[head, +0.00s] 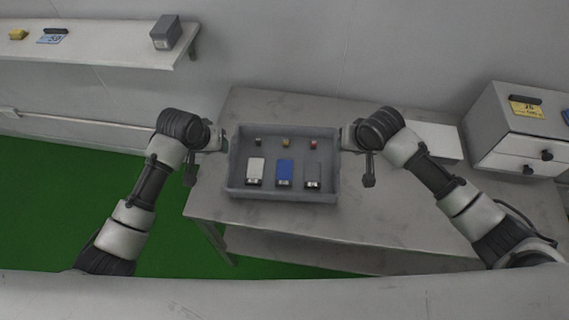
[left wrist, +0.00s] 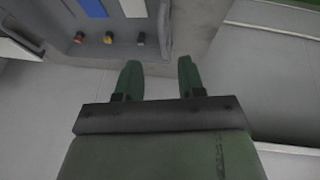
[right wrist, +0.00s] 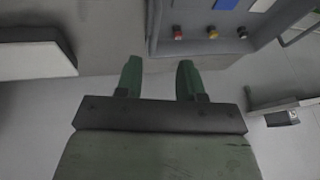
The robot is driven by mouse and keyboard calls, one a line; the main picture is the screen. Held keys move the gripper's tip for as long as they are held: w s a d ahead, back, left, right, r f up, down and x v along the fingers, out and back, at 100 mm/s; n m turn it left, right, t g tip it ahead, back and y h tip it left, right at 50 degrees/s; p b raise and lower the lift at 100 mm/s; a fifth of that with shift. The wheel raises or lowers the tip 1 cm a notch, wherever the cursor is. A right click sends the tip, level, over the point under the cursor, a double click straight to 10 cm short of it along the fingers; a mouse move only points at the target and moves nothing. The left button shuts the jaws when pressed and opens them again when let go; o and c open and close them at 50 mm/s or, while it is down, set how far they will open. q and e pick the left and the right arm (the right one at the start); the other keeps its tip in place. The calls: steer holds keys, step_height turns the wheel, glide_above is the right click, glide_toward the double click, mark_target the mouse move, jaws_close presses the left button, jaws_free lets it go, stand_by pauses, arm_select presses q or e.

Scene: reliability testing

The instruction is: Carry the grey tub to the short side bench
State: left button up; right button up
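The grey tub (head: 283,197) sits on the worn grey workbench (head: 400,215). It holds white, blue and dark blocks in front and three small coloured parts behind. My left gripper (head: 226,140) is at its left wall, and my right gripper (head: 342,138) is at its right wall. In the left wrist view the fingers (left wrist: 159,72) are apart, with the tub wall (left wrist: 164,25) just ahead, between their lines. In the right wrist view the fingers (right wrist: 158,72) are also apart, near the tub wall (right wrist: 153,25). A pale side bench (head: 95,45) is at upper left.
The side bench carries a grey box (head: 166,32) at its right end, and a yellow item (head: 18,34) and a blue card (head: 50,39) at left. A drawer cabinet (head: 515,135) and white slab (head: 435,142) stand right of the tub. Green floor (head: 70,200) lies at left.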

mark_target(230, 151)
arm_select(q)
steer(key=shift+w+a+r, duration=0.15)
steer(key=shift+w+r, duration=0.2)
arm_select(e)
steer(key=shift+w+d+r, duration=0.35)
steer(key=shift+d, duration=0.05)
